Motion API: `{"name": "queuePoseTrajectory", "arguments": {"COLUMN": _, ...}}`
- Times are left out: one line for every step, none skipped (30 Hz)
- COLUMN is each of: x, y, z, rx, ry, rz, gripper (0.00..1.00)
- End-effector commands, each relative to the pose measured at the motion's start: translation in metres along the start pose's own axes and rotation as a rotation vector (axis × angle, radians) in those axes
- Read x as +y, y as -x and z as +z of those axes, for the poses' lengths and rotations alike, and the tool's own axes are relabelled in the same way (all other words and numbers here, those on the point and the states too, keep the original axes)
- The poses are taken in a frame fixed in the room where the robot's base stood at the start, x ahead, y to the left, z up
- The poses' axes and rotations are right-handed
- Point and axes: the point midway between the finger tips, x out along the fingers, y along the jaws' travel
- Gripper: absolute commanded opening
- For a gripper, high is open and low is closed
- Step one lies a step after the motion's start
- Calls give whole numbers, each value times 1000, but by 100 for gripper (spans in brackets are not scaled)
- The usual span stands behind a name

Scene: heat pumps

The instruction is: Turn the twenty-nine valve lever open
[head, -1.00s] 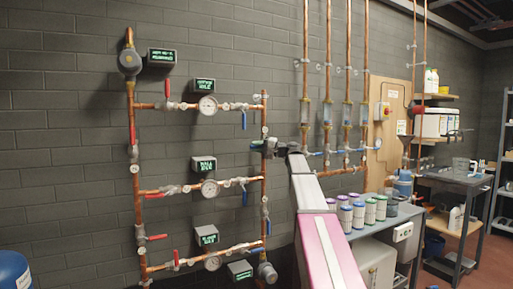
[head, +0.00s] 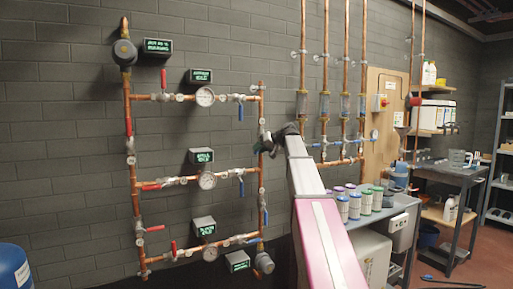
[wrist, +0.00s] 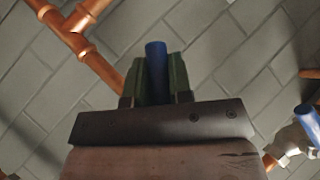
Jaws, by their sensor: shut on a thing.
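In the wrist view my gripper (wrist: 158,75) has its two green fingers closed on either side of a blue valve lever (wrist: 156,62), which stands up between them. The valve body under this lever is hidden by the gripper. In the head view my gripper (head: 270,139) is a dark shape at the right upright copper pipe (head: 262,185), and it covers the lever there. No label reading twenty-nine can be made out.
A second blue lever (wrist: 304,115) sits at the right edge of the wrist view, and a copper tee (wrist: 76,40) is at upper left. Other red levers (head: 164,80) and blue levers (head: 241,188) project from the pipes. A bench with canisters (head: 355,206) stands right of my arm.

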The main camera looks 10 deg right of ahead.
Motion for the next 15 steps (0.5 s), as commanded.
{"name": "queuePoseTrajectory", "arguments": {"x": 3, "y": 1, "z": 1, "rx": -11, "ry": 33, "rz": 32, "gripper": 0}}
{"name": "queuePoseTrajectory", "arguments": {"x": 5, "y": 1, "z": 1, "rx": -17, "ry": 52, "rz": 52, "gripper": 0}}
{"name": "queuePoseTrajectory", "arguments": {"x": 8, "y": 1, "z": 1, "rx": -24, "ry": 79, "rz": 78, "gripper": 0}}
{"name": "queuePoseTrajectory", "arguments": {"x": 9, "y": 2, "z": 1, "rx": -29, "ry": 98, "rz": 98, "gripper": 0}}
{"name": "queuePoseTrajectory", "arguments": {"x": 11, "y": 2, "z": 1, "rx": -34, "ry": 118, "rz": 117, "gripper": 0}}
{"name": "queuePoseTrajectory", "arguments": {"x": 14, "y": 3, "z": 1, "rx": -41, "ry": 143, "rz": 143, "gripper": 0}}
{"name": "queuePoseTrajectory", "arguments": {"x": 16, "y": 4, "z": 1, "rx": -47, "ry": 163, "rz": 163, "gripper": 0}}
{"name": "queuePoseTrajectory", "arguments": {"x": 17, "y": 4, "z": 1, "rx": -51, "ry": 181, "rz": 181, "gripper": 0}}
{"name": "queuePoseTrajectory", "arguments": {"x": 20, "y": 5, "z": 1, "rx": -58, "ry": 207, "rz": 205, "gripper": 0}}
{"name": "queuePoseTrajectory", "arguments": {"x": 21, "y": 6, "z": 1, "rx": -64, "ry": 224, "rz": 224, "gripper": 0}}
{"name": "queuePoseTrajectory", "arguments": {"x": 23, "y": 7, "z": 0, "rx": -69, "ry": 241, "rz": 241, "gripper": 0}}
{"name": "queuePoseTrajectory", "arguments": {"x": 25, "y": 8, "z": 0, "rx": -75, "ry": 264, "rz": 263, "gripper": 0}}
{"name": "queuePoseTrajectory", "arguments": {"x": 27, "y": 8, "z": 0, "rx": -79, "ry": 279, "rz": 280, "gripper": 0}}
{"name": "queuePoseTrajectory", "arguments": {"x": 28, "y": 9, "z": 0, "rx": -83, "ry": 295, "rz": 295, "gripper": 0}}
{"name": "queuePoseTrajectory", "arguments": {"x": 30, "y": 10, "z": -1, "rx": -88, "ry": 314, "rz": 315, "gripper": 0}}
